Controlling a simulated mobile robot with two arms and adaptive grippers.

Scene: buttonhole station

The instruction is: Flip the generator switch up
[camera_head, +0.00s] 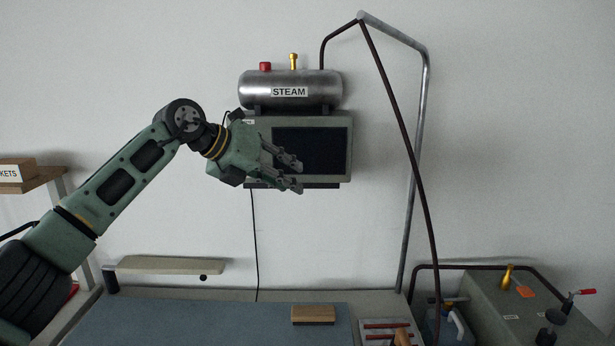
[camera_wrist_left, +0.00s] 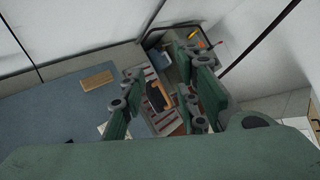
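The steam generator is a steel tank (camera_head: 291,91) marked STEAM, mounted on the wall above a green box (camera_head: 346,122) with a dark panel (camera_head: 325,150). I cannot make out the generator switch; the left part of the box is hidden behind my left gripper. A small white label shows partly at the box's upper left. My left gripper (camera_head: 299,176) is in front of the box's lower left, fingers pointing right, apart and empty. In the left wrist view my gripper (camera_wrist_left: 157,75) also shows its fingers spread with nothing between them. My right gripper is not in view.
A bent metal pole (camera_head: 412,180) with a dark hose (camera_head: 405,150) stands right of the generator. Below are a table with a blue mat (camera_head: 220,322), a brush-like block (camera_head: 313,315) and a green machine (camera_head: 510,305) at right. A thin cable (camera_head: 256,240) hangs below the box.

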